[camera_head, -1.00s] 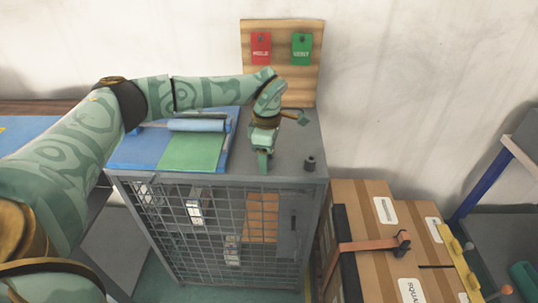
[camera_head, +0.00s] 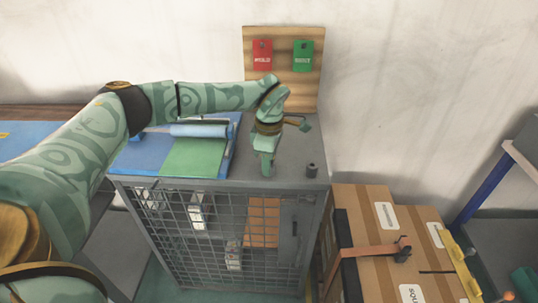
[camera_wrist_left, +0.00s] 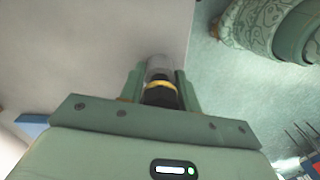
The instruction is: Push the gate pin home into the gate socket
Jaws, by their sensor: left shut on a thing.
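My left gripper (camera_head: 267,168) points down over the right part of the grey cabinet's top. It is shut on a cylindrical piece, which I take to be the gate pin (camera_wrist_left: 159,90). In the left wrist view it has a grey metal end, a yellow band and a black part, between the green fingers (camera_wrist_left: 162,88). In the head view the fingers hide the pin. My right gripper is out of view.
The cabinet (camera_head: 222,235) has a mesh front. A blue and green mat (camera_head: 193,157) with a blue roll lies left of the gripper. A wooden board (camera_head: 283,88) with red and green tags stands behind. Strapped cardboard boxes (camera_head: 375,225) stand to the right.

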